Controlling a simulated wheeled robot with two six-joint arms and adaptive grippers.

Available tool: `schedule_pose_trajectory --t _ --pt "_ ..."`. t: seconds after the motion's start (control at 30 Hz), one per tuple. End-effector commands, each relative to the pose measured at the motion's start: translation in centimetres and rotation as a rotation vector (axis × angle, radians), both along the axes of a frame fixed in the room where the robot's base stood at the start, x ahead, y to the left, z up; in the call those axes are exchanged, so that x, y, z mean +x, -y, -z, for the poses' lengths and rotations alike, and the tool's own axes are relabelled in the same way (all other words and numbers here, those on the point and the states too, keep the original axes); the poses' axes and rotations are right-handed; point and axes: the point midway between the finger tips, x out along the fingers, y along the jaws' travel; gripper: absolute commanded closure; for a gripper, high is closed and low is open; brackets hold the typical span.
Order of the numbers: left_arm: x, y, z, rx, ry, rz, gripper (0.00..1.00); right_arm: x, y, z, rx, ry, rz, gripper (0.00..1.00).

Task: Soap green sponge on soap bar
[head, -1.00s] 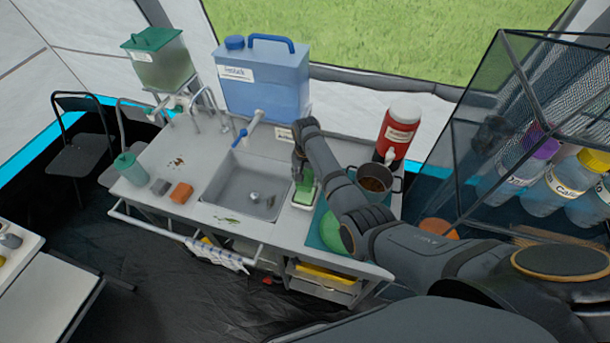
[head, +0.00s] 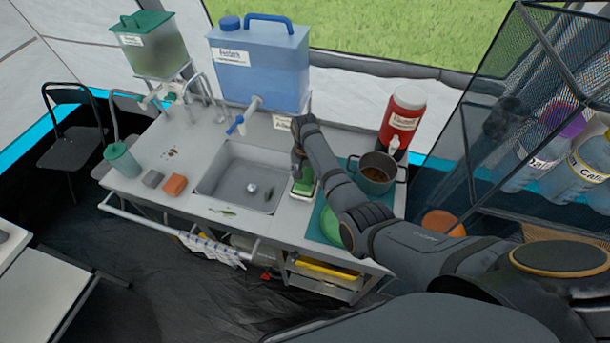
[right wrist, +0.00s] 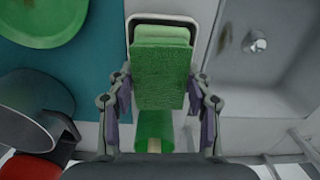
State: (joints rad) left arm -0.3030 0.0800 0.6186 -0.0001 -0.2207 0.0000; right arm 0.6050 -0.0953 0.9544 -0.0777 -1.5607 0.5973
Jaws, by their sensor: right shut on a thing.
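My right gripper (right wrist: 160,92) is shut on a green sponge (right wrist: 160,72), its fingers on the two sides. In the head view the gripper (head: 298,172) points down at the counter just right of the sink. The sponge is over a white-rimmed dish (right wrist: 133,22), which also shows in the head view (head: 293,201). A brighter green piece shows just past the sponge's far edge. A green thing (right wrist: 154,122) with a pale yellow part shows nearer the wrist. I cannot make out the soap bar for certain, nor whether the sponge touches it. My left gripper is not in view.
The sink (head: 225,190) is left of the dish. A pot (head: 374,180) and a red cooler (head: 402,118) stand to the right, with a green plate (right wrist: 38,18) on a teal mat (right wrist: 88,75).

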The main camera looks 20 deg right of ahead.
Motion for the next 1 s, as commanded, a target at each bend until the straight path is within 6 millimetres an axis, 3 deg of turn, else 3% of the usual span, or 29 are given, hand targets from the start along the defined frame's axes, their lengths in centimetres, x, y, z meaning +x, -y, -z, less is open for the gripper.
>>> schedule_pose_trajectory --t 1.0 --pt "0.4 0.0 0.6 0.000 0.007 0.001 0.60 0.0 0.0 1.0 0.000 0.000 0.000 0.75"
